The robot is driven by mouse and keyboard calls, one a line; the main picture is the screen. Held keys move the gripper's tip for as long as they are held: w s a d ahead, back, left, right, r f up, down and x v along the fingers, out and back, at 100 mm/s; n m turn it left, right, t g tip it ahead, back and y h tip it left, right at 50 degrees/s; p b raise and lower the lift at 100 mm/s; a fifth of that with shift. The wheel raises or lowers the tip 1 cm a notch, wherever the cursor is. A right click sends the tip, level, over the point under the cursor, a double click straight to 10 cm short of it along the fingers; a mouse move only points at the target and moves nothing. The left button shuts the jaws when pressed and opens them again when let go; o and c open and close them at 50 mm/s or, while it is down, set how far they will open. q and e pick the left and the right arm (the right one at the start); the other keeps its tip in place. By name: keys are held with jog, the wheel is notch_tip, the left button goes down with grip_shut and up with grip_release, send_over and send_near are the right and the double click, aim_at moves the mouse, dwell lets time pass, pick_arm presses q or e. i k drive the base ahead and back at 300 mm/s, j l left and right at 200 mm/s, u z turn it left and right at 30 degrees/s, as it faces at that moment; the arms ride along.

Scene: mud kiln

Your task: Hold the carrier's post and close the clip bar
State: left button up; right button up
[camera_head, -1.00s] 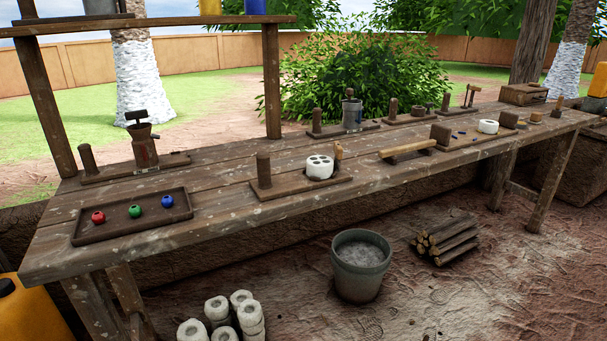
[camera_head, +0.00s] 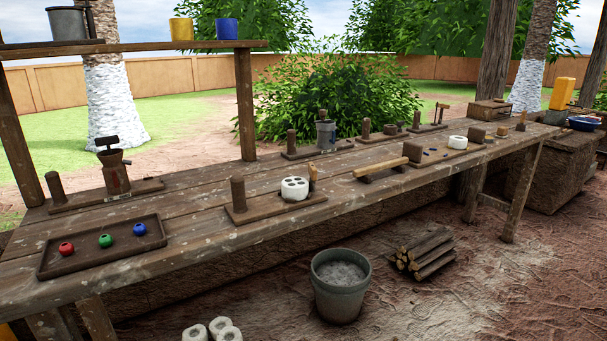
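A wooden board (camera_head: 262,212) lies near the front edge of the bench. An upright round post (camera_head: 237,193) stands at its left end. A white round block with dark holes in its top (camera_head: 295,189) sits to the right of the post. A short light-brown wooden piece (camera_head: 312,175) stands upright just right of the block; it may be the clip bar, standing open, but I cannot be sure. A farther board (camera_head: 428,127) has a post (camera_head: 389,117) and an upright piece with a crossbar (camera_head: 441,112). Neither of my grippers is in view.
The long bench (camera_head: 190,215) holds a tray (camera_head: 60,268) with red, green and blue beads, a rusty device (camera_head: 115,174) beside a post, and a raised wooden bar (camera_head: 381,167). A bucket (camera_head: 340,286) and firewood (camera_head: 426,253) are on the ground in front.

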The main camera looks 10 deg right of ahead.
aim_at(312, 169)
jog(key=i+l+u, duration=0.4)
jog(key=i+l, duration=0.15)
jog(key=l, duration=0.2)
jog(key=i+l+u, duration=0.2)
jog(key=l, duration=0.2)
jog(key=i+l+u, duration=0.2)
jog(key=l, duration=0.3)
jog(key=k+j, duration=0.1)
jog(key=k+l, duration=0.2)
jog(key=l, duration=0.15)
jog(key=k+l, duration=0.25)
jog(key=i+j, duration=0.2)
jog(key=i+j+z, duration=0.1)
jog(key=j, duration=0.3)
jog(key=i, duration=0.1)
